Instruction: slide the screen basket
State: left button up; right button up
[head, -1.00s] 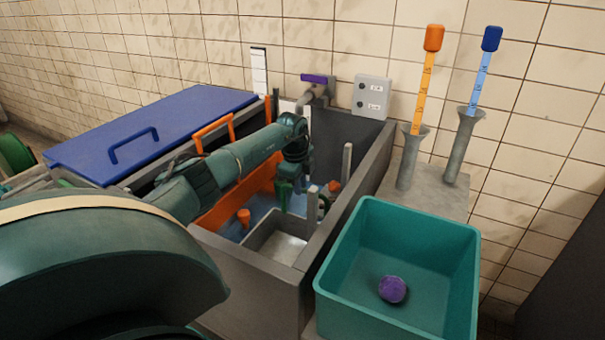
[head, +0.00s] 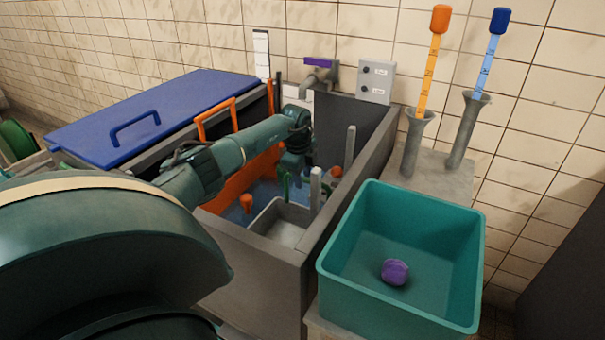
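An orange basket-like piece (head: 233,185), which I take to be the screen basket, stands in the grey tank (head: 262,275), partly hidden behind my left arm. An upright orange handle (head: 216,120) rises at the tank's left side, by the blue lid. My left arm reaches over the tank from the left. My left gripper (head: 291,184) points down inside the tank, above the blue water, right of the orange piece. Its green fingers look apart, with nothing seen between them. I cannot tell whether it touches anything. My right gripper is not in view.
A blue lid (head: 165,112) covers the tank's left part. A grey tap (head: 318,78) and upright posts stand around the opening. A teal bin (head: 400,300) with a purple lump (head: 395,272) stands at the right. Behind it, orange (head: 429,70) and blue (head: 487,62) gauges stand in grey holders.

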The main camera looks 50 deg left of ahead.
pick_arm(q)
notch_tip(320, 180, up, 13)
jog(key=s, duration=0.2)
jog(key=shift+s+d+p, duration=0.25)
jog(key=shift+d+p, duration=0.1)
jog(key=shift+d, duration=0.05)
dwell(0.3)
